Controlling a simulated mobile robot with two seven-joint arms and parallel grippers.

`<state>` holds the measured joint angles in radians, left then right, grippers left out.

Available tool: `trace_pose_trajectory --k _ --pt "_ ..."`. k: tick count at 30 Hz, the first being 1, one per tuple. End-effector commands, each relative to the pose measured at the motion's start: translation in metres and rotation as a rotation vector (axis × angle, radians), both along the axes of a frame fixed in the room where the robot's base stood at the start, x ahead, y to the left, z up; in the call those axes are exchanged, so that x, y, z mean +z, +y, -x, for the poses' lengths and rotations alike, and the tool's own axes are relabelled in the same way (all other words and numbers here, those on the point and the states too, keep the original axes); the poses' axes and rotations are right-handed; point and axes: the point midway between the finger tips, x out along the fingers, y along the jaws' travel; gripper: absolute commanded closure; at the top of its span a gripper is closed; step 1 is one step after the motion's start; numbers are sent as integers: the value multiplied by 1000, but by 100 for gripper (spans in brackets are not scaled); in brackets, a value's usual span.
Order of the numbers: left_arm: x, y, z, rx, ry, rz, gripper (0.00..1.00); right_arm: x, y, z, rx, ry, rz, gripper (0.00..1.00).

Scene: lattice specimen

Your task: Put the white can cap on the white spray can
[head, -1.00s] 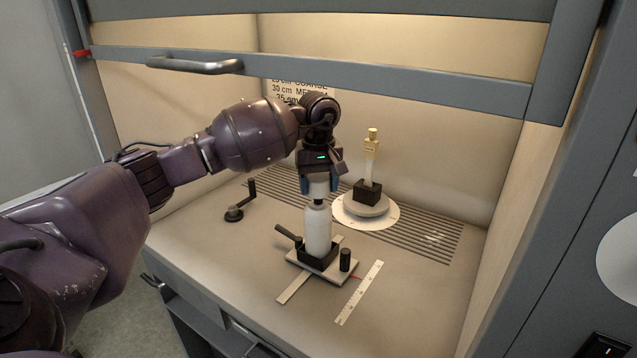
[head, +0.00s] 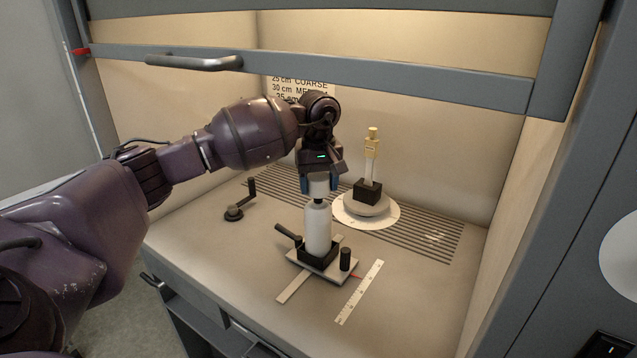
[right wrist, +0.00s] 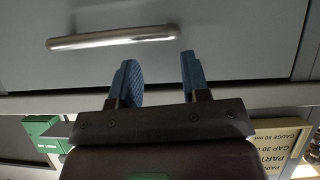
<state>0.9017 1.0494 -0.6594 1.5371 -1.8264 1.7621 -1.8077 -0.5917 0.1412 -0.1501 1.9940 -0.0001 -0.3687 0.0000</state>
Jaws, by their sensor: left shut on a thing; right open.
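The white spray can (head: 318,229) stands upright in a black holder on a small slide in the head view. My left gripper (head: 319,186) is above it, pointing down, shut on the white can cap (head: 319,183). The cap is right over the can's dark nozzle, part of which shows below it. Whether the cap touches the can, I cannot tell. My right gripper (right wrist: 158,80) shows in the right wrist view, open and empty, in front of a grey panel with a metal handle.
Behind and right, a gold-topped specimen (head: 372,150) stands in a black block on a round turntable (head: 366,205). A ruler strip (head: 359,292) lies front right. A black crank (head: 240,203) is at left. The booth's grey sash bar (head: 380,84) crosses above my left arm.

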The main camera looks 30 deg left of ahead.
Motion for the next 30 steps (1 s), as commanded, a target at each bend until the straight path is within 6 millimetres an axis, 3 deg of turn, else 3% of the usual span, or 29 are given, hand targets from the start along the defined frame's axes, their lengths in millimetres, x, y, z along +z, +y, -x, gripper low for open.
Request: trace_pose_trajectory --k 18,30 --pt "-11 0 0 0 1 -1 61 -18 -3 13 -4 33 2 57" --pt "-18 0 0 0 1 -1 61 -22 -2 9 -2 29 2 57"
